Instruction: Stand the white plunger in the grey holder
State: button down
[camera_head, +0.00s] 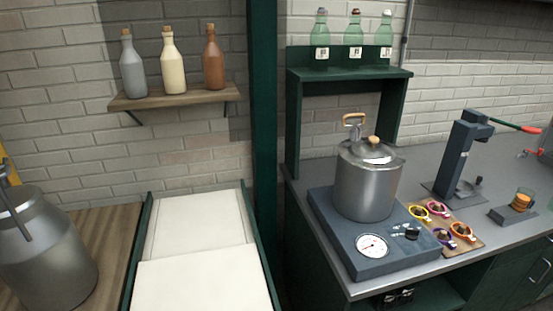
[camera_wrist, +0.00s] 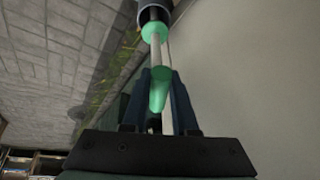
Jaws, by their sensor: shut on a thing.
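In the wrist view, my gripper (camera_wrist: 161,76) has its two dark fingers closed on the green grip (camera_wrist: 158,92) of a rod-like tool. Its pale shaft (camera_wrist: 155,50) runs away from the fingers to a green collar (camera_wrist: 154,32). This looks like the plunger, though much of it is green rather than white. Beyond the collar is a dark cylinder with a grey-blue rim (camera_wrist: 153,12), cut off by the top edge. I cannot tell whether it is the tool's end or the grey holder. Neither my gripper nor a clear plunger holder shows in the head view.
A steel pot (camera_head: 367,185) stands on a grey-blue base (camera_head: 385,262) on the right counter. Several colored-handled scoops (camera_head: 438,237) lie beside it, near a dark lever press (camera_head: 463,155). A metal churn (camera_head: 45,250) stands left. A pale-topped table (camera_head: 200,285) between is bare.

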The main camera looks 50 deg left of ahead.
jog(key=shift+f+b, duration=0.55)
jog(key=shift+f, duration=0.1)
dwell(0.3)
jog(key=shift+c, duration=0.2)
grip_release()
jog(key=shift+a+r, duration=0.1)
jog(key=shift+r, duration=0.05)
dwell(0.6)
jog(key=shift+p+v, duration=1)
jog(key=shift+p, duration=0.05)
jog(key=p+v, duration=0.6)
jog(key=v, duration=0.1)
jog(key=shift+p, duration=0.4)
dwell(0.7)
